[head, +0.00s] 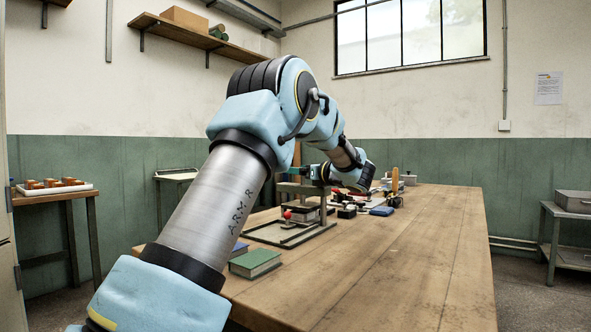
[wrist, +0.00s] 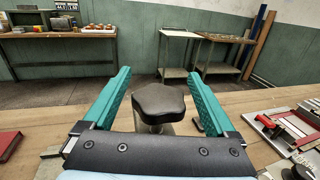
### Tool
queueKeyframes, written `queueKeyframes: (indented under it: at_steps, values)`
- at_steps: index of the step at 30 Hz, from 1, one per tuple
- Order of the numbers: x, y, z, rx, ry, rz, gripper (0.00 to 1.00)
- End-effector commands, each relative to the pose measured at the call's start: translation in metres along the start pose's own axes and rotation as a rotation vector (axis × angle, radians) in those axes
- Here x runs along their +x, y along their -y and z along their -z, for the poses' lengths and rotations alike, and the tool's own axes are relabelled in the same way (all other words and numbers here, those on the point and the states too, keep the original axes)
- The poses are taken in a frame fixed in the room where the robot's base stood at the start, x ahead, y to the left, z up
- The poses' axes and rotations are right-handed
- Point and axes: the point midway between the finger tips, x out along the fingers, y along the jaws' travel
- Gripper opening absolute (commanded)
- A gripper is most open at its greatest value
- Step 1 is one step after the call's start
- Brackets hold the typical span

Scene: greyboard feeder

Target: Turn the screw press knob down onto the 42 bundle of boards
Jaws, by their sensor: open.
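The black lobed knob (wrist: 160,103) of the screw press stands in the middle of the wrist view, on a short metal stem. My gripper (wrist: 160,74) is open, with one teal finger on each side of the knob and a visible gap at both sides. In the head view my gripper (head: 296,172) is small and sits over the grey press frame (head: 323,207) on the workbench. The knob is not clear there. A stack under the frame is partly visible, but I cannot read a 42 on it. The knob's height above the boards is hidden.
The wooden workbench (head: 400,250) is clear along its right side. A green book-like block (head: 254,263) lies near its front left edge. A blue pad (head: 381,211) and several small tools lie beyond the press. A red-edged device (wrist: 290,130) lies right in the wrist view.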

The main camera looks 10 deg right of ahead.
Motion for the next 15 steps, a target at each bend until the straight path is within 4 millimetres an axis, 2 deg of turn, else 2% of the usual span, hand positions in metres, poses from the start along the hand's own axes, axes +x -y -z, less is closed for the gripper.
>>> queueKeyframes:
  at_steps: [4,11,15]
  values:
    - [0.0068,0.0002,-0.0001,0.000,0.000,0.001,0.91]
    - [0.0074,0.0001,0.0001,0.000,0.000,0.001,0.91]
    - [0.0073,0.0001,0.0001,0.000,0.000,0.001,0.78]
